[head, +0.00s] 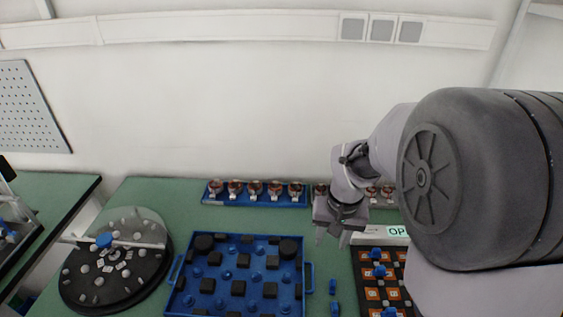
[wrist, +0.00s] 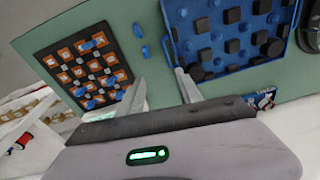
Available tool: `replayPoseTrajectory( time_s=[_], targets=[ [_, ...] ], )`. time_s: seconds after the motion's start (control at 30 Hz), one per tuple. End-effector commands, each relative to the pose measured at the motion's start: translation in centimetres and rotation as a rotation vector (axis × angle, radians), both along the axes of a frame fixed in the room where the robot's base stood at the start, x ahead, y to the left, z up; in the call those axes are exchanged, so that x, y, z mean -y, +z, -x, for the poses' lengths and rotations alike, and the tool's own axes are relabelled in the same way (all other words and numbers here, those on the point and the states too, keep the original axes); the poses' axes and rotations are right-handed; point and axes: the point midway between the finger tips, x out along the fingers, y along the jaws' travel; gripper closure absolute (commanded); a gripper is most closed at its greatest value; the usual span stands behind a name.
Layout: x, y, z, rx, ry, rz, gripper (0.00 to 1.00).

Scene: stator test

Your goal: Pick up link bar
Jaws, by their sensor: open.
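My gripper (head: 331,238) hangs over the green table, fingers apart and empty, above the gap between the blue tray and the dark board. Its two fingers also show in the wrist view (wrist: 161,77), with bare table between them. Two small blue parts lie on the table in that gap, one (head: 333,286) farther back and one (head: 335,308) nearer the front. They also show in the wrist view, at one spot (wrist: 137,30) and another (wrist: 146,52), beyond the fingertips and apart from them. I cannot tell for sure which part is the link bar.
The blue tray (head: 174,270) holds black blocks and blue pieces. The dark board (head: 364,280) has orange squares and blue parts. A blue rack (head: 243,202) with copper-coloured parts stands behind. A round dark turntable (head: 75,290) is at left. Bare table lies behind the tray.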

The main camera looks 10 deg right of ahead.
Motion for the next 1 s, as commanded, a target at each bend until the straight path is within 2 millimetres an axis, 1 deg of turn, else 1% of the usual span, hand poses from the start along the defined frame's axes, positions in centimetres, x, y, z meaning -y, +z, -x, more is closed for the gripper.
replayPoseTrajectory(
  time_s=[0.03,0.1,0.2,0.27,0.5,0.6,0.7,0.87,1.0],
  targets=[
    [1.2,-1.2,-0.7,-0.041,0.000,0.001,0.58],
    [2.6,-3.4,-1.4,-0.080,0.007,0.006,0.58],
    [3.7,-5.5,-1.7,-0.111,0.013,0.006,0.58],
    [3.9,-6.8,-1.8,-0.117,0.016,0.007,0.58],
    [3.8,-14.2,-1.6,-0.119,0.016,0.006,0.58],
    [3.8,-16.5,-1.6,-0.118,0.016,0.006,0.58],
    [3.8,-17.9,-1.6,-0.115,0.016,0.006,0.58],
    [3.9,-19.2,-1.4,-0.116,0.016,0.007,0.58],
    [4.0,-22.1,-0.8,-0.118,0.016,0.006,0.58]
  ],
)
